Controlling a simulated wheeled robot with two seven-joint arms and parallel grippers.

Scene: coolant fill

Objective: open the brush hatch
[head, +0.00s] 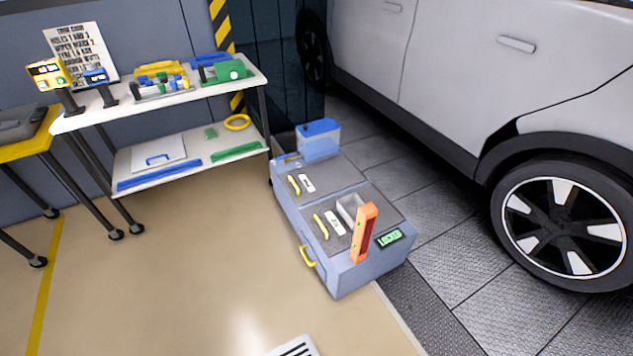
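A blue-grey machine (330,270) stands on the floor in the middle of the head view. Its top has two dark panels, a rear one (325,178) and a front one (335,245). Each carries a yellow handle, at the rear (294,185) and at the front (321,227), and a white label too small to read. I cannot tell which panel is the brush hatch. Both panels look flat. An orange upright piece (364,233) stands beside a small pale open box (350,208) on the front part. Neither of my grippers is in view.
A white car (560,80) stands at the right, with its wheel (565,222) near the machine. A two-level shelf (160,115) with tools and a yellow table (25,140) stand at the left.

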